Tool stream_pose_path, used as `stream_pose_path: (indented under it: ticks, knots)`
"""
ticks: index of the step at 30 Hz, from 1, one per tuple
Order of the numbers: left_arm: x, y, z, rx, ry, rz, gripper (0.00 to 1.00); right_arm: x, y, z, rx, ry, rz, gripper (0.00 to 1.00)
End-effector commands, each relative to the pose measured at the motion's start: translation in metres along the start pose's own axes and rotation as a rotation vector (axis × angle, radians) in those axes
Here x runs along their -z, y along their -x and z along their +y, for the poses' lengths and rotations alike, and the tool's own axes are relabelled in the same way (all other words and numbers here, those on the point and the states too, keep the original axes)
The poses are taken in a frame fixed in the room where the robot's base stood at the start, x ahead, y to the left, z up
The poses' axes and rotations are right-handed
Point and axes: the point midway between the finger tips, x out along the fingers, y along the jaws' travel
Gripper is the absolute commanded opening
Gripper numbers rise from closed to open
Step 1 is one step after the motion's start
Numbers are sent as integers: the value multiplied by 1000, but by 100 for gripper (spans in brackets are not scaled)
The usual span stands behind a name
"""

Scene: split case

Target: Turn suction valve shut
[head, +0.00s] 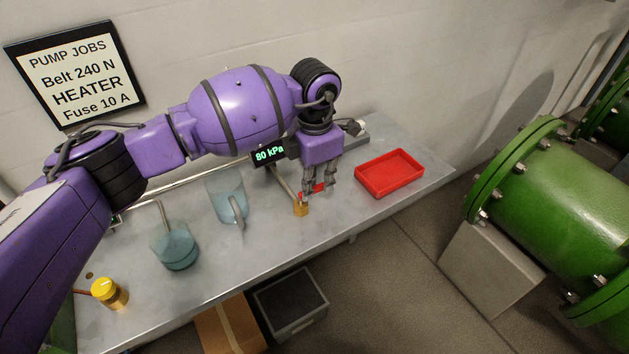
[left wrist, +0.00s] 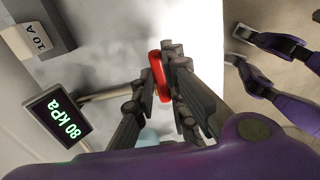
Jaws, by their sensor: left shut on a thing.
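A small red handle (head: 312,188) shows beside a brass fitting (head: 300,208) at the end of a grey pipe on the bench; I take it to be the suction valve's handle. My left gripper (head: 318,191) points down over it. In the left wrist view the red handle (left wrist: 158,74) stands between the fingers of my left gripper (left wrist: 157,85), which are shut on it. The fingers partly hide the handle, and I cannot tell the valve's exact angle. A display (head: 270,155) beside it reads 80 kPa; it also shows in the left wrist view (left wrist: 60,117).
A red tray (head: 390,185) lies right of the gripper. A dark crate (head: 290,302) and a cardboard box (head: 230,325) are below the bench. Large green pipes (head: 550,190) are at right.

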Motion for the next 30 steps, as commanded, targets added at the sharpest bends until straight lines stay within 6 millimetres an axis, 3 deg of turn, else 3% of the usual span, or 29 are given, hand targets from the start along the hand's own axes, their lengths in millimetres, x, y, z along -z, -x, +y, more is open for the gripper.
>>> stream_pose_path:
  ticks: [8, 30]
  knots:
    - [1, 0, -5, -1, -149, 1, 0, -2, -1, 0, 0, 1, -2, 0]
    - [12, 0, -27, -1, -842, -1, 0, -10, -9, -1, 2, 6, -10, 0]
